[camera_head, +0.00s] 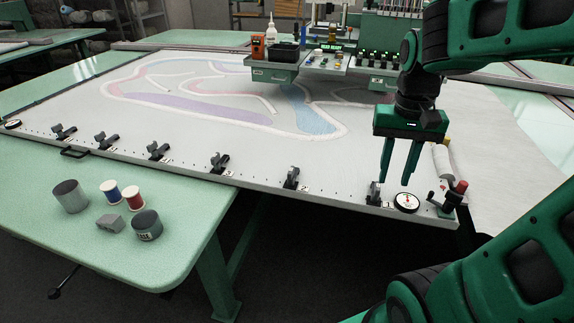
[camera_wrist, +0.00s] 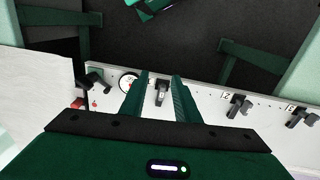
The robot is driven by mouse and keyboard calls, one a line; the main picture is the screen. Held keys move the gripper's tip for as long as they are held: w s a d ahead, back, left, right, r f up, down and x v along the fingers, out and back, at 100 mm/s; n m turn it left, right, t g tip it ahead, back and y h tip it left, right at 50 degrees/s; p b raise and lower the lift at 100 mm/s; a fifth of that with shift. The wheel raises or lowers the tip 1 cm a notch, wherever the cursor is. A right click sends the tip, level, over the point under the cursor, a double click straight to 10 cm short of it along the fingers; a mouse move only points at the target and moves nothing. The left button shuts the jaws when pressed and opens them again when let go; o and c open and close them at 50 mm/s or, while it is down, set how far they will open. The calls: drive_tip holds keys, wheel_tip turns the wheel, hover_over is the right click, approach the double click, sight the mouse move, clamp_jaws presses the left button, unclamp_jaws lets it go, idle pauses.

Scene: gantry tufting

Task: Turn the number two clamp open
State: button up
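The number two clamp (camera_wrist: 238,104) is a small dark lever clamp beside a label "2" in the wrist view. In the head view it is the dark clamp (camera_head: 291,178) on the front edge of the frame, left of my gripper. Whether its lever stands open or shut is too small to tell. My gripper (camera_head: 395,183) has two green fingers, apart and pointing down, with nothing between them. In the wrist view my gripper (camera_wrist: 160,76) is over another clamp (camera_wrist: 162,90), between the dial and the number two clamp. I cannot tell any contact.
More clamps, including one labelled "3" (camera_wrist: 298,116), line the front edge. A green table (camera_head: 180,245) with spools and tins stands front left.

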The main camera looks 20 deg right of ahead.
drive_tip(key=w+a+r, duration=0.2)
drive_tip(key=w+a, duration=0.3)
drive_tip(key=w, duration=0.5)
approach(290, 169)
drive_tip(key=f, duration=0.8)
drive_tip(key=shift+s+d+f, duration=0.1)
drive_tip(key=shift+d+f, duration=0.1)
drive_tip(key=shift+d, duration=0.05)
clamp_jaws()
drive_tip(key=shift+a, duration=0.1)
